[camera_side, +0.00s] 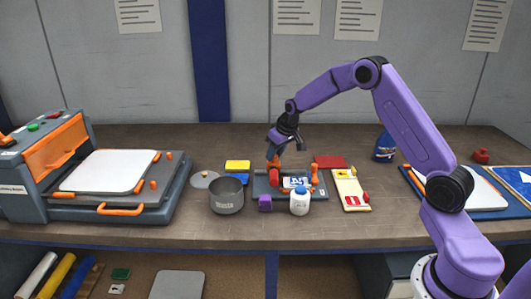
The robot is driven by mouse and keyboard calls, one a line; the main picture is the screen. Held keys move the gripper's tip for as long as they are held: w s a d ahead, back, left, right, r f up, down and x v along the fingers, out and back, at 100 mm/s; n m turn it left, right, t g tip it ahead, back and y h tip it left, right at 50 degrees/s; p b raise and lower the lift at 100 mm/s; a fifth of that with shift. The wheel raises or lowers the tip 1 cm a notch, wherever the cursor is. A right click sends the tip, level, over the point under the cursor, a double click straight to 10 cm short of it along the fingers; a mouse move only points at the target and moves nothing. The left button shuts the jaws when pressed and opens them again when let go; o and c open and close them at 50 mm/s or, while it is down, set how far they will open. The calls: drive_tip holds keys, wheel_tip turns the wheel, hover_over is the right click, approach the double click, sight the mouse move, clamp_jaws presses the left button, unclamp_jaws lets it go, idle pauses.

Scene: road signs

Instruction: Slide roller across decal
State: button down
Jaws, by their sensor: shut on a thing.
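My gripper (284,141) is above the middle of the bench, pointing down. It is shut on the orange handle of the roller (274,160). The roller's red lower part (274,177) is over the dark board (260,190), just left of the decal. Whether it touches the board or decal I cannot tell. The decal (296,182) is a small white and blue sheet on the board. A white bottle (299,204) in front partly hides the decal's near edge.
A grey pot (226,197) and purple block (265,203) stand at the front. Yellow (237,166) and red (330,161) blocks are behind. A cream board (350,192) lies to the right, a large press (100,180) far left. A blue bottle (385,148) stands at the back.

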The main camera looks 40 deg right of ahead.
drive_tip(key=s+d, duration=0.7)
drive_tip(key=c, duration=0.8)
unclamp_jaws()
drive_tip(key=shift+d, duration=0.1)
drive_tip(key=shift+r, duration=0.45)
drive_tip(key=v, duration=1.6)
drive_tip(key=shift+s+r, duration=0.2)
drive_tip(key=shift+s, duration=0.1)
